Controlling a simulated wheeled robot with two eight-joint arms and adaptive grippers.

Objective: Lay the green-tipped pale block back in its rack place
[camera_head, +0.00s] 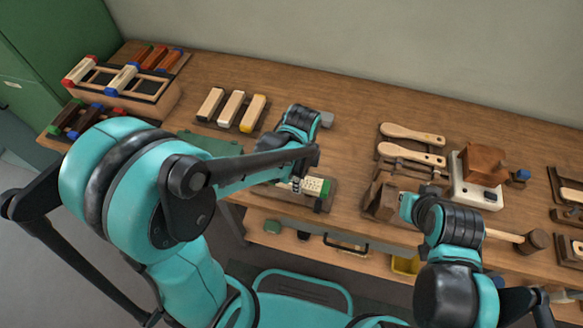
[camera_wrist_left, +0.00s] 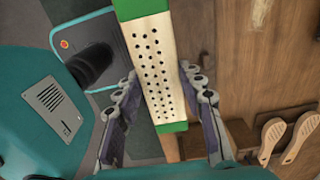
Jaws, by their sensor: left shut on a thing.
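The pale block with rows of dark holes and green tips (camera_wrist_left: 155,70) lies between the two fingers of my left gripper (camera_wrist_left: 160,90), which is shut on it. In the head view the block (camera_head: 313,186) shows at the front of the bench, below my left wrist, one green end to the right. Whether it touches the brown fixture under it, I cannot tell. The rack (camera_head: 150,96) stands at the back left and holds red-tipped and blue-tipped blocks, with open gaps between its rails. My right gripper's (camera_head: 405,206) fingers are hidden near a wooden block.
A small tray with three pale wooden pieces (camera_head: 232,104) stands between the rack and my left wrist. Brushes (camera_head: 412,134), a wooden device on a white base (camera_head: 478,190) and a mallet (camera_head: 534,240) lie to the right. Bare bench shows at the back middle.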

